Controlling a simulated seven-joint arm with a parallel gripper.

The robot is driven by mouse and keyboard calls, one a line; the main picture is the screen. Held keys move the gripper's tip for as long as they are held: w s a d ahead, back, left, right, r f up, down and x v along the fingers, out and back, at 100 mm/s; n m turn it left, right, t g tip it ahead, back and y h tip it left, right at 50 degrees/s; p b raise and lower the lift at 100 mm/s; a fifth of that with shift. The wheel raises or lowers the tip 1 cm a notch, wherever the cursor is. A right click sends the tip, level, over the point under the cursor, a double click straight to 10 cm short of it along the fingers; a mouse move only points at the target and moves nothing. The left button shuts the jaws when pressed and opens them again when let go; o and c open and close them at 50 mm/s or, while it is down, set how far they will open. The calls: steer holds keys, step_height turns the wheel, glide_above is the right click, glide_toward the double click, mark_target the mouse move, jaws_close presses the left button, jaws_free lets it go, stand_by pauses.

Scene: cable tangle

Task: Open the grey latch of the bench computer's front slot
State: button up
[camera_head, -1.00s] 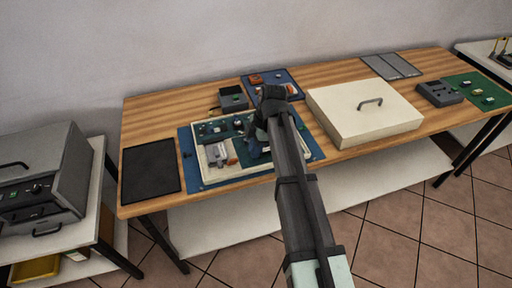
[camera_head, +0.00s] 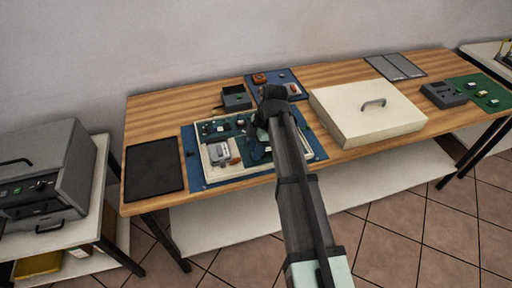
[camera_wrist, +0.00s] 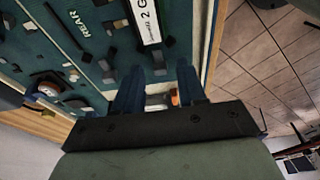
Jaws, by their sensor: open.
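The bench computer is an open cream case (camera_head: 212,176) with a green board inside, on a blue mat. My gripper (camera_head: 258,150) is over the right part of the board in the head view, partly hidden behind my arm. In the wrist view my gripper (camera_wrist: 160,82) has its two blue fingers apart, pointing at the board (camera_wrist: 95,35). A small orange part (camera_wrist: 175,97) and grey pieces show between the fingers, with no clear grip on them. I cannot tell which small grey piece is the latch.
A grey block (camera_head: 220,152) sits in the case left of my gripper. A large cream lid (camera_head: 365,115) with a handle lies to the right. A black mat (camera_head: 153,166) lies bare on the left. A dark box (camera_head: 236,98) stands behind the case.

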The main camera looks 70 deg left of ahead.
steer(key=shift+s+v, duration=0.25)
steer(key=shift+v, duration=0.7)
steer(key=shift+s+v, duration=0.2)
steer(key=shift+v, duration=0.8)
steer(key=shift+s+v, duration=0.25)
steer(key=shift+v, duration=0.7)
steer(key=shift+r, duration=0.2)
steer(key=shift+w, duration=0.1)
